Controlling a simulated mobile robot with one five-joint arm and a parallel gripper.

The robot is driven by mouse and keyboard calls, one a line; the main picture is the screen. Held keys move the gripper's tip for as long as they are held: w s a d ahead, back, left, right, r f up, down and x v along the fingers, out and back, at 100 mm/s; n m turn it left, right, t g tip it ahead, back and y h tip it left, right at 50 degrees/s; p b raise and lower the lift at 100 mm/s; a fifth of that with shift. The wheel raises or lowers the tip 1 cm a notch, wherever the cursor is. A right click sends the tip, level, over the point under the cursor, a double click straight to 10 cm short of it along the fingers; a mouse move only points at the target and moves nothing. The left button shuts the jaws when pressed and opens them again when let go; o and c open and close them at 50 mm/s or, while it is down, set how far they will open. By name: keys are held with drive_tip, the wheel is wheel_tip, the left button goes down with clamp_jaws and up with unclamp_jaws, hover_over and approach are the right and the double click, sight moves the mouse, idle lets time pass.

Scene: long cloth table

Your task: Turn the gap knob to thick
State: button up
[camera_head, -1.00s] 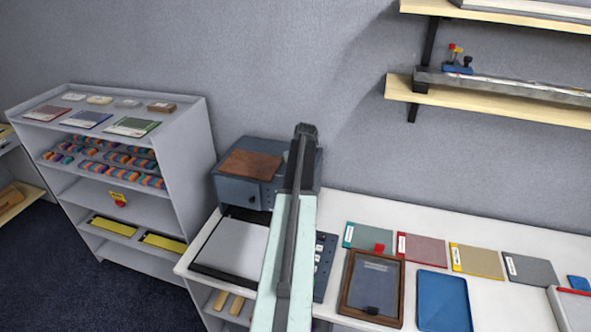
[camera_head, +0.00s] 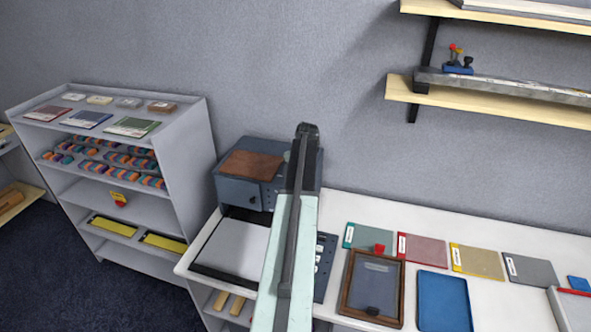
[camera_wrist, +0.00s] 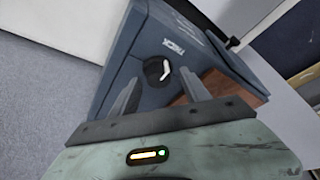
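The gap knob (camera_wrist: 157,69) is a round black dial with a white pointer mark on the front of a blue-grey machine (camera_wrist: 127,62). The word THICK (camera_wrist: 172,47) is printed beside it. The white mark slants toward the upper right in the wrist view; its exact setting I cannot tell. In the head view the machine (camera_head: 232,188) has a brown top, and the knob (camera_head: 252,200) shows small on its front. My gripper (camera_wrist: 159,88) is open, its two fingers apart on either side of the knob in the picture. No contact can be made out. My arm hides the gripper in the head view.
A grey flat plate (camera_head: 235,248) lies in front of the machine on the white table (camera_head: 335,215). Right of my arm are a brown-framed panel (camera_head: 348,290), a blue tray (camera_head: 443,300) and coloured sheets. A grey shelf unit (camera_head: 185,150) stands left.

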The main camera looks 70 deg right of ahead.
drive_tip(key=p+v, duration=0.7)
drive_tip(key=shift+s+r, duration=0.2)
drive_tip(key=shift+r, duration=0.15)
